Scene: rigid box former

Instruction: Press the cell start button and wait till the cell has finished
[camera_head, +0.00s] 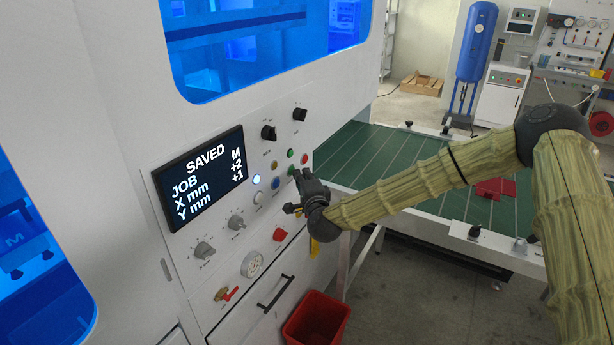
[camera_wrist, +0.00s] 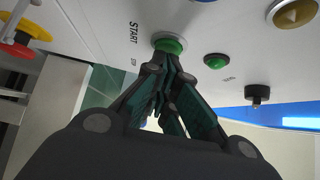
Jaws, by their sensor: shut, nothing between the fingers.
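The green start button (camera_wrist: 168,43), beside the printed word START, is at the top middle of the wrist view. My gripper (camera_wrist: 168,60) is shut and empty, with its fingertips at the lower edge of that button. I cannot tell whether they touch it or whether the button is pressed in. In the head view my gripper (camera_head: 297,175) is at the control panel (camera_head: 222,262), right of the blue button, and hides part of the start button. The panel's screen (camera_head: 203,178) reads SAVED, JOB M, X mm +2, Y mm +1.
A smaller green lamp or button (camera_wrist: 215,60) sits close beside the start button. The panel also carries a blue button (camera_head: 276,182), a lit white one (camera_head: 257,179), black knobs (camera_head: 268,132) and a red knob (camera_head: 280,234). A green conveyor table (camera_head: 365,150) stands behind my arm.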

